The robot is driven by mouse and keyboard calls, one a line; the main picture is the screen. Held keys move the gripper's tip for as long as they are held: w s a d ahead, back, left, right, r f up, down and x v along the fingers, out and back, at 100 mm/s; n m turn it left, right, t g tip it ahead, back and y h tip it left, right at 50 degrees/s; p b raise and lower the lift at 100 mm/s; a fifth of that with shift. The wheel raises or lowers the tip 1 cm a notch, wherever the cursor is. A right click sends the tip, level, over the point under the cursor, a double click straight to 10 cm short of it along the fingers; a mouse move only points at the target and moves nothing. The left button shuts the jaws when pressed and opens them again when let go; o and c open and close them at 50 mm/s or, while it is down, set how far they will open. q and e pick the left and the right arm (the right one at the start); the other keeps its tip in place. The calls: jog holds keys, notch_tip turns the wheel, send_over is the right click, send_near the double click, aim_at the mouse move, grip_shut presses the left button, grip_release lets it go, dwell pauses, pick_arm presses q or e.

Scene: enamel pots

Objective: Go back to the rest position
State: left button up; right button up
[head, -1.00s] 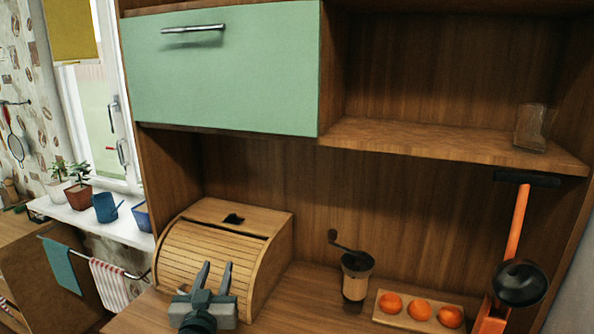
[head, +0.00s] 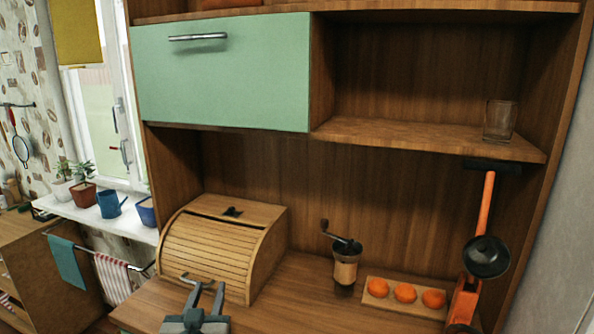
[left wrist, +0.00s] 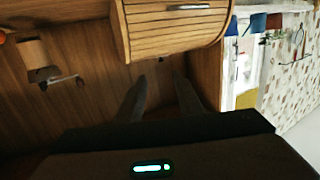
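My left gripper (head: 205,290) is at the bottom of the head view, in front of the wooden roll-top bread box (head: 212,250). Its two fingers stand apart with nothing between them. In the left wrist view the fingers (left wrist: 160,85) are also spread and empty, with the slatted front of the bread box (left wrist: 172,32) beyond them. The bread box's slatted front is down. I cannot tell from the head view how close the fingers are to its metal handle. My right gripper does not show in either view.
Plants line the windowsill at left.

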pick_arm(q)
jog(key=s+a+f+g, duration=0.2)
jog(key=s+f+g, duration=0.2)
jog(key=s+f, duration=0.65)
jog(key=s+f+m+g, duration=0.1)
jog(key=s+f+g, duration=0.2)
jog(key=s+f, duration=0.55)
jog(key=s+f+m+g+h, duration=0.1)
jog(key=s+f+g, duration=0.25)
jog(key=s, duration=0.95)
jog(key=s+f+m+g, duration=0.1)
jog(key=s+f+g, duration=0.3)
jog(key=s, duration=0.6)
notch_tip(320, 180, down, 29)
jog(key=s, duration=0.1)
jog(key=s+a+f+g, duration=0.1)
jog(key=s+a+f, duration=0.2)
jog(key=s+f, duration=1.4)
jog(key=shift+s+a+f+g, duration=0.15)
jog(key=shift+s+f+g, duration=0.2)
jog(key=shift+s, duration=0.3)
